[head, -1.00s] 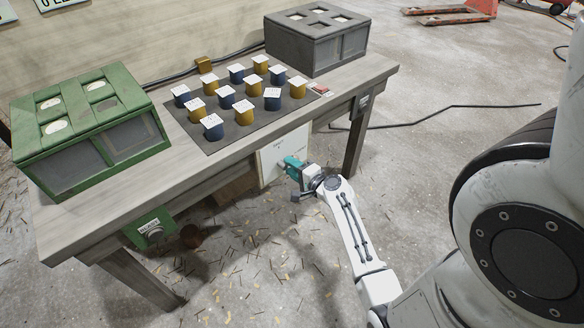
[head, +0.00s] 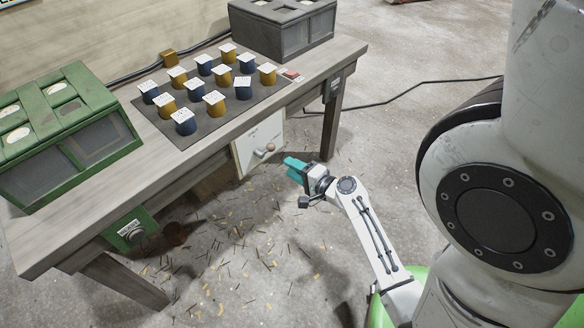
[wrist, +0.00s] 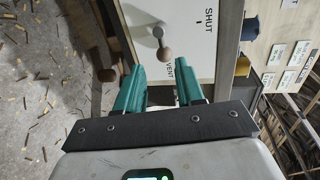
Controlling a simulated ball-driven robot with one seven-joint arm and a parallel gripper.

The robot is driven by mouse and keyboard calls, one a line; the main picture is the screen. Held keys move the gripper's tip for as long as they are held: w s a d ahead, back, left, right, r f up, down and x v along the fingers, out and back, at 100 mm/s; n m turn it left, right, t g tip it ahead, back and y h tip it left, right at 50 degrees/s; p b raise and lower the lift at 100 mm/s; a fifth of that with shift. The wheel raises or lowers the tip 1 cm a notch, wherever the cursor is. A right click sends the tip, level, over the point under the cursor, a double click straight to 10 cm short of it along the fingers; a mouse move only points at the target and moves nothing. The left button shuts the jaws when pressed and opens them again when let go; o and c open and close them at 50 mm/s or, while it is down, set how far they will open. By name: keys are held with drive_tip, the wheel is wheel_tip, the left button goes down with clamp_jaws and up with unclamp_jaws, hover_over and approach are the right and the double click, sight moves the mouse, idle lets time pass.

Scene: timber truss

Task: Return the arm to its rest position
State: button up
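My gripper (head: 293,166) is in front of the workbench, over the floor, with its teal fingers pointing toward a white panel (head: 259,143) under the bench top. In the wrist view the two teal fingers of my gripper (wrist: 159,82) stand apart with nothing between them. A lever with a round brown knob (wrist: 164,54) on the panel shows beyond the fingertips; the knob also shows in the head view (head: 270,147), apart from the gripper. The panel in the wrist view carries the words "SHUT" and "VENT".
A green switch box (head: 130,230) hangs on the front. Floor right of the bench is clear except a cable (head: 420,95).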

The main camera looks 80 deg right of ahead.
idle(0.3)
drive_tip(key=w+a+n+y, duration=0.6)
drive_tip(key=a+n, duration=0.1)
drive_tip(key=a, duration=0.2)
drive_tip(key=s+a+f+n+g+y, duration=0.1)
drive_tip(key=a+n+g+y, duration=0.1)
drive_tip(key=a+n+g, duration=0.35)
drive_tip(key=s+a+f+n+g+y, duration=0.1)
drive_tip(key=a+f+n+g+y, duration=0.15)
drive_tip(key=a+n, duration=0.65)
drive_tip(key=s+a+r+n+g+h, duration=0.3)
drive_tip(key=s+a+r+g, duration=0.1)
drive_tip(key=s+g, duration=0.15)
wheel_tip(320, 180, up, 16)
drive_tip(key=p, duration=1.6)
drive_tip(key=shift+t, duration=0.45)
